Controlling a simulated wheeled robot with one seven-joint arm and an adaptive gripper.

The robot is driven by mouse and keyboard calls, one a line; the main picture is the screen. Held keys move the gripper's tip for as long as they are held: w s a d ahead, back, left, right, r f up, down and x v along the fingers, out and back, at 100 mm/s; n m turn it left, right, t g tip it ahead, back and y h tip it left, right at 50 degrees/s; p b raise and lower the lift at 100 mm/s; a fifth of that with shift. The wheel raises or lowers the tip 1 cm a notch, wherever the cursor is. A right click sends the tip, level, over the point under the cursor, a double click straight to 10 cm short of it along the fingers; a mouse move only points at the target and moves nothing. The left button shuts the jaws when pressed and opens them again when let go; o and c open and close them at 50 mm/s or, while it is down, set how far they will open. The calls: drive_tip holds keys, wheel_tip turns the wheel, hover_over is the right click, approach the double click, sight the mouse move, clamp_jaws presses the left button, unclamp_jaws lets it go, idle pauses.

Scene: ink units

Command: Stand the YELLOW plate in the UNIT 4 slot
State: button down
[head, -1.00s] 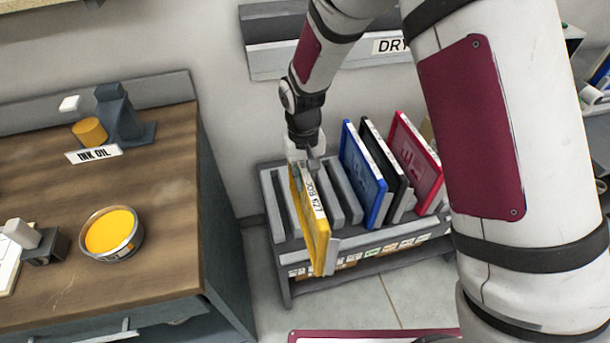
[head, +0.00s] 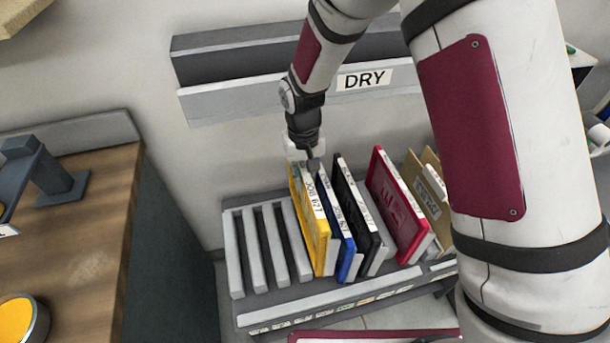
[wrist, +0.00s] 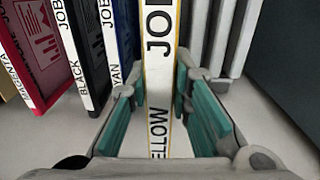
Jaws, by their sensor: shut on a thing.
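The yellow plate (head: 311,232) has a white edge label reading JOB and a number. My gripper (head: 308,158) is shut on its upper end. In the wrist view the yellow plate (wrist: 160,60) stands on edge between the teal finger pads of my gripper (wrist: 160,115). In the head view the plate is over the slotted rack (head: 235,290), directly left of the blue plate (head: 345,240), and looks close to upright. I cannot tell whether its bottom is down in a slot. The unit numbers on the rack's front labels are too small to read.
Right of the blue plate stand a black plate (head: 365,235), a red plate (head: 400,210) and a tan plate (head: 432,190). Empty slots lie at the rack's left. A wooden-topped counter (head: 85,225) is at left. A DRY sign (head: 364,79) hangs on the wall shelf behind.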

sight(307, 206)
drive_tip(key=shift+w+d, duration=0.35)
drive_tip(key=shift+w, duration=0.2)
drive_tip(key=shift+w+f, duration=0.1)
drive_tip(key=shift+f, duration=0.1)
drive_tip(key=shift+f+b, duration=3)
drive_tip(key=shift+f, duration=3.85)
drive_tip(key=c, duration=1.4)
unclamp_jaws()
drive_tip(key=shift+o, duration=0.2)
wheel_tip(307, 206, up, 12)
drive_tip(key=shift+a, duration=0.15)
